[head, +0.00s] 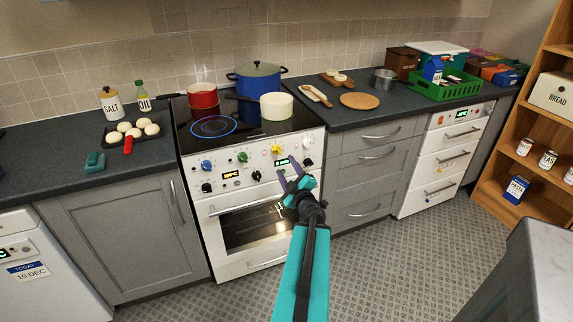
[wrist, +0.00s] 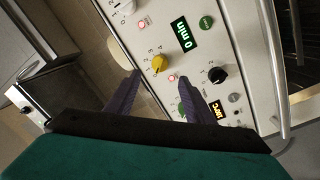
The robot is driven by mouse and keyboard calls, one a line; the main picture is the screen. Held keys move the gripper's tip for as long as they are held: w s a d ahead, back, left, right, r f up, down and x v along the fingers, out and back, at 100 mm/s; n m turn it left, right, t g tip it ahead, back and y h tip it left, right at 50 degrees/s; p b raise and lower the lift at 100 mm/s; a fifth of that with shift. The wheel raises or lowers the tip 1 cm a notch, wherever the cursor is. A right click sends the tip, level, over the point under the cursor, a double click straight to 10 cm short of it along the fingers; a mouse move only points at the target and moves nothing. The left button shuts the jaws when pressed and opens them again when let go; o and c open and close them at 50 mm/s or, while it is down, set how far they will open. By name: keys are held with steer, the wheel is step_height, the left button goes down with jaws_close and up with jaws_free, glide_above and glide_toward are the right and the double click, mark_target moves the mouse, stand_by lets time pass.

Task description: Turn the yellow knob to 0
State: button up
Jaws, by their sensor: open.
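The yellow knob (head: 276,149) is on the upper row of the white stove's control panel (head: 225,171), right of the green knob. My gripper (head: 288,167) is open in front of the panel, a little below the yellow knob in the head view. In the wrist view its two dark fingers (wrist: 160,78) point at the yellow knob with a gap between them. I cannot tell whether they touch anything.
A green display (wrist: 184,34) reading 0 min is close to the yellow knob. A black knob (wrist: 217,75) and a green knob (wrist: 182,109) are nearby. The oven door handle (head: 262,201) runs below the panel. A cream pan (head: 276,106) stands on the hob above.

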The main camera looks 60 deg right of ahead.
steer(key=shift+s+a+r+p, duration=0.15)
steer(key=shift+s+a+p, duration=0.25)
steer(key=shift+p, duration=1.05)
steer(key=shift+s+a+p, duration=0.15)
steer(key=shift+s+p, duration=0.2)
steer(key=shift+p, duration=0.55)
steer(key=shift+p+v, duration=1.45)
